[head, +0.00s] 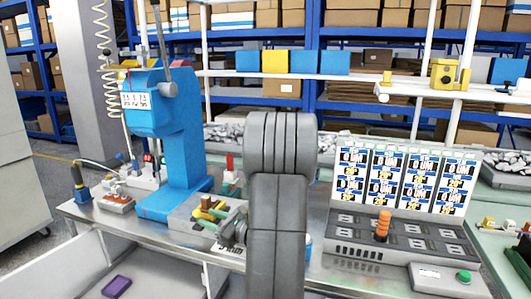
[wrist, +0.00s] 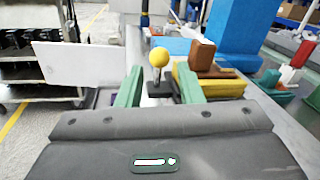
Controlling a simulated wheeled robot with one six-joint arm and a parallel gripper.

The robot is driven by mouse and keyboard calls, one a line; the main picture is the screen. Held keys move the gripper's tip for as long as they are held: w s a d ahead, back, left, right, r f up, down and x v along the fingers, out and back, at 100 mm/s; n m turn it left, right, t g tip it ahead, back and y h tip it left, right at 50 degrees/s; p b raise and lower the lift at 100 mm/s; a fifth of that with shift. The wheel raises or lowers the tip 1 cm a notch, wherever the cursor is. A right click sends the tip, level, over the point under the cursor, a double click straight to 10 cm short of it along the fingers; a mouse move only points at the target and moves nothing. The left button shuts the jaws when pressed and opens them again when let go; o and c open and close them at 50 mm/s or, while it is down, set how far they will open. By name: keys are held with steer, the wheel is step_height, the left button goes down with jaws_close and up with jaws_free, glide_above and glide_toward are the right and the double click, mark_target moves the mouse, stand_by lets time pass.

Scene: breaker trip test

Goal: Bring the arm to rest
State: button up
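My arm (head: 280,190) stands upright in the middle of the head view as thick grey links and hides part of the bench. My gripper (wrist: 158,88) shows in the wrist view with two green fingers apart. Nothing is visibly held between them. A yellow ball knob on a short stem (wrist: 158,57) stands beyond the gap between the fingers; I cannot tell whether they touch it. In the head view the gripper itself is mostly hidden behind the arm.
A blue press (head: 170,130) stands on the metal bench left of my arm, near a fixture with yellow and green parts (head: 210,210). A display panel (head: 400,180) and a console with an orange knob (head: 382,225) stand to the right. An open drawer (head: 150,270) is below the bench.

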steer(key=v, duration=0.6)
steer(key=p+x, duration=0.1)
steer(key=x, duration=0.9)
steer(key=shift+w, duration=0.35)
steer(key=shift+r+p, duration=0.1)
steer(key=shift+p, duration=0.2)
